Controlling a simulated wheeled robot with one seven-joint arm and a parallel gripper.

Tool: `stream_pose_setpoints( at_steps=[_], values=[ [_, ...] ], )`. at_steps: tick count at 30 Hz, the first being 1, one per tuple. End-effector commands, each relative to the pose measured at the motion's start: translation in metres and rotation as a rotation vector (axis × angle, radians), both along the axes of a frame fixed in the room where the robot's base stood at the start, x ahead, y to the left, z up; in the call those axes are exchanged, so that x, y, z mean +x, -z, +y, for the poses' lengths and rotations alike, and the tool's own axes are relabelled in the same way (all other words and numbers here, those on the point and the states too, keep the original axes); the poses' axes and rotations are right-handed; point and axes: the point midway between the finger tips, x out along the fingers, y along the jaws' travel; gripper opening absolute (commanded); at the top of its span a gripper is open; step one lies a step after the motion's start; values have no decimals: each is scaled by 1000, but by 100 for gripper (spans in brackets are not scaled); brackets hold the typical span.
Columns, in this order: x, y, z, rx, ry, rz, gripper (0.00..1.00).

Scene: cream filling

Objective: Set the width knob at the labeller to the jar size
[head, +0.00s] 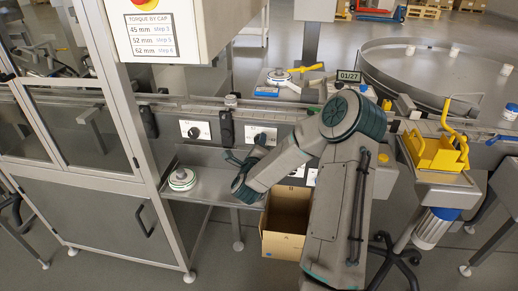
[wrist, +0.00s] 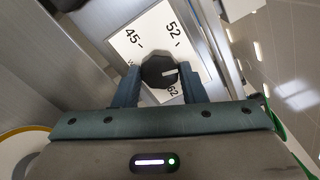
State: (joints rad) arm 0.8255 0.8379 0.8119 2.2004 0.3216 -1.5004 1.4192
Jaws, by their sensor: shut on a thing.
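The width knob (wrist: 158,71) is black and round with a white pointer line, in front of a white scale plate (wrist: 150,30) marked 45, 52 and 62. The pointer faces right in the wrist view, between the 52 and 62 marks; I cannot tell that it sits on either. My gripper (wrist: 160,88) is shut on the knob, one dark finger on each side. In the head view my gripper (head: 252,155) reaches to the machine's front panel, at a white plate (head: 261,133). The fingers and knob are small there.
Another white plate with a knob (head: 195,130) is to the left. A white, green-ringed round item (head: 183,178) sits on the steel shelf (head: 215,182). An open cardboard box (head: 284,245) stands below. A sign (head: 150,36) lists 45, 52 and 62 mm. A yellow fixture (head: 436,153) stands right.

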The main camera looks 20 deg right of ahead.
Motion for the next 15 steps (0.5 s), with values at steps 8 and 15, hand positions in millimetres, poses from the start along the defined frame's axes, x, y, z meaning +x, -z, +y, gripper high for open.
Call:
stream_pose_setpoints(
  at_steps=[8, 15],
  values=[
    [1, 2, 2, -222, -1, 140, 15],
    [1, 2, 2, -410, -2, 267, 15]
  ],
)
